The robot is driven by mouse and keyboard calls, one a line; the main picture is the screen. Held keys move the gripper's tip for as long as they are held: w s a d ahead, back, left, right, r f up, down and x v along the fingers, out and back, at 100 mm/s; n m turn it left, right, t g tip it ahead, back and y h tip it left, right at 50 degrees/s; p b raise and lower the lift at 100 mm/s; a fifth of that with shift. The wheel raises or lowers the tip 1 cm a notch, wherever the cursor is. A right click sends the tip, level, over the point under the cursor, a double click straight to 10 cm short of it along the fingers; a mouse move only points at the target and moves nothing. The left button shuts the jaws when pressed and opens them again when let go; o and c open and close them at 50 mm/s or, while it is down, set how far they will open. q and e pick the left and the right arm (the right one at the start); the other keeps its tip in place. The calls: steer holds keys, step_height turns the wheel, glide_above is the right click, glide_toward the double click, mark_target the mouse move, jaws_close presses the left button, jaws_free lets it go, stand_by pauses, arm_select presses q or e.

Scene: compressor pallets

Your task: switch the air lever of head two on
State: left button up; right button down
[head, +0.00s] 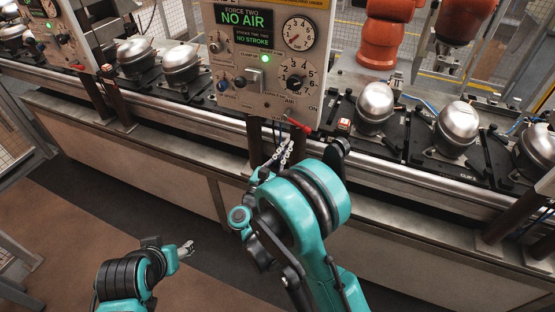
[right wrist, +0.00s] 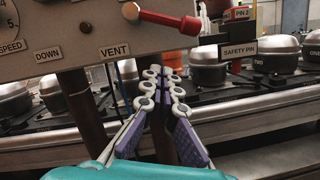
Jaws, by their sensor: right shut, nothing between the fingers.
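The head two panel (head: 262,60) shows "FORCE TWO NO AIR" and "NO STROKE" on its screens. The air lever (head: 299,124) has a red handle at the panel's lower right edge. In the right wrist view the lever (right wrist: 168,21) points right and slightly down from its pivot, above a "VENT" label. My right gripper (head: 285,151) is shut and empty just below the lever, apart from it. Its fingertips (right wrist: 165,74) show in the right wrist view, below the handle. My left gripper (head: 187,249) hangs low at the left, away from the panel; its jaws are too small to read.
Silver domed compressors (head: 376,102) stand on dark pallets along the conveyor on both sides of the panel. A "SAFETY PIN" sign (right wrist: 238,50) stands behind, right of the fingers. Posts carry the panel. The floor (head: 110,190) in front is clear.

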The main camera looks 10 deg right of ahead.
mark_target(298, 125)
arm_select(q)
steer(key=shift+f, duration=0.4)
arm_select(e)
steer(key=shift+w+d+r, duration=0.1)
steer(key=shift+d+r, duration=0.25)
steer(key=shift+r, duration=0.35)
steer(key=shift+s+d+r, duration=0.1)
steer(key=shift+d+r, duration=0.25)
steer(key=shift+r, duration=0.3)
steer(key=shift+w+d+r, duration=0.1)
steer(key=shift+d+r, duration=0.25)
steer(key=shift+r, duration=0.35)
